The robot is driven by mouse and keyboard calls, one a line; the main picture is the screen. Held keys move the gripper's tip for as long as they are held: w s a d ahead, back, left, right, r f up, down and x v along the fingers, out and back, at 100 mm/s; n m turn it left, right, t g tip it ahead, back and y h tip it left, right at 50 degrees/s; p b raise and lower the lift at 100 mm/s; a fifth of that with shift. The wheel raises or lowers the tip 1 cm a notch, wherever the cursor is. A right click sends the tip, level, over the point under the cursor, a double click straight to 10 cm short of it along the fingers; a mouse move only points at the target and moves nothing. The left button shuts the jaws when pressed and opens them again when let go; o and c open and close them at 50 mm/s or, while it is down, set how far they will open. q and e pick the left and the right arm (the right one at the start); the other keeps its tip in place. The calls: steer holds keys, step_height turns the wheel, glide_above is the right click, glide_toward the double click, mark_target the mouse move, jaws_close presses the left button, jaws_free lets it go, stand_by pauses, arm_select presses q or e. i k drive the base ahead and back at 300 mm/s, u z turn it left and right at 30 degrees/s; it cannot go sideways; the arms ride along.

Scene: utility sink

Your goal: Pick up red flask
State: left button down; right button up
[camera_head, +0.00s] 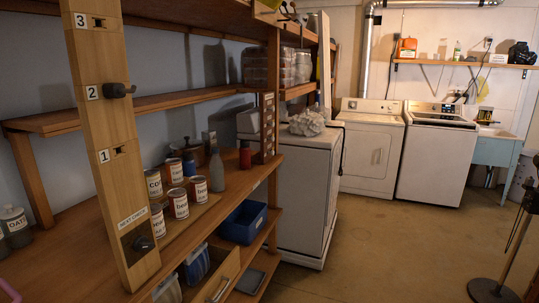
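A small red flask-like cylinder (245,155) stands upright on the wooden shelf at the left, near the far end of its middle board. It is beside a grey bottle (216,171) and close to a small labelled drawer unit (267,127). Neither of my grippers shows in the head view, so I cannot tell their state or their distance from the red flask.
Several labelled cans (178,203) stand nearer on the same board. A wooden post (105,140) with numbered marks rises in front of the shelf. A blue bin (243,222) sits below. White appliances (371,150) line the back; the floor (400,245) between is open.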

mark_target(245, 150)
steer(key=z, duration=0.6)
steer(key=i, duration=1.8)
steer(key=u, duration=0.4)
steer(key=i, duration=1.25)
steer(key=u, duration=1.25)
